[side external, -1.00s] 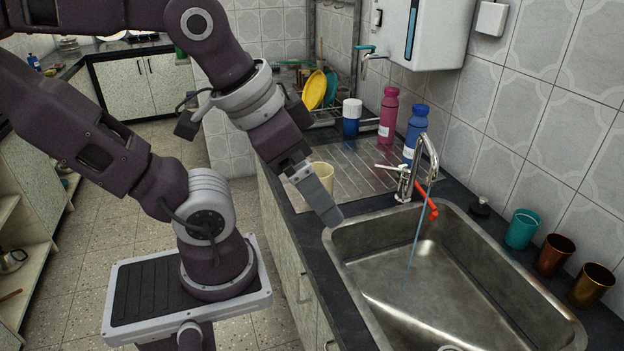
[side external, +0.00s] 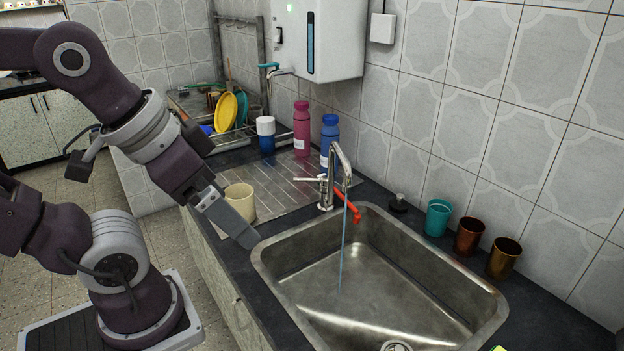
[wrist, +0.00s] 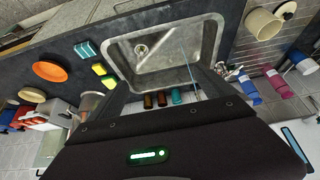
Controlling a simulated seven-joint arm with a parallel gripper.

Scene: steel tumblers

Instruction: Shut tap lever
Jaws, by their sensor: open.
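The chrome tap (side external: 338,165) stands at the sink's back edge, with a pale lever (side external: 308,180) to its left and a red lever (side external: 347,204) slanting down to its right. A thin blue stream of water (side external: 342,250) falls from the spout into the steel sink (side external: 290,292). My gripper (side external: 246,238) hangs near the sink's left corner, left of the tap and apart from both levers. In the wrist view, my gripper (wrist: 165,88) is open and empty, and the tap (wrist: 228,71) shows small at the right; its lever positions are unclear there.
A cream mug (side external: 239,200) stands on the drainboard close behind my gripper. Pink (side external: 301,130) and blue (side external: 329,140) bottles stand behind the tap. Teal (side external: 438,217), copper (side external: 468,236) and bronze (side external: 503,258) tumblers line the right counter. Sponges (wrist: 103,76) lie beside the sink.

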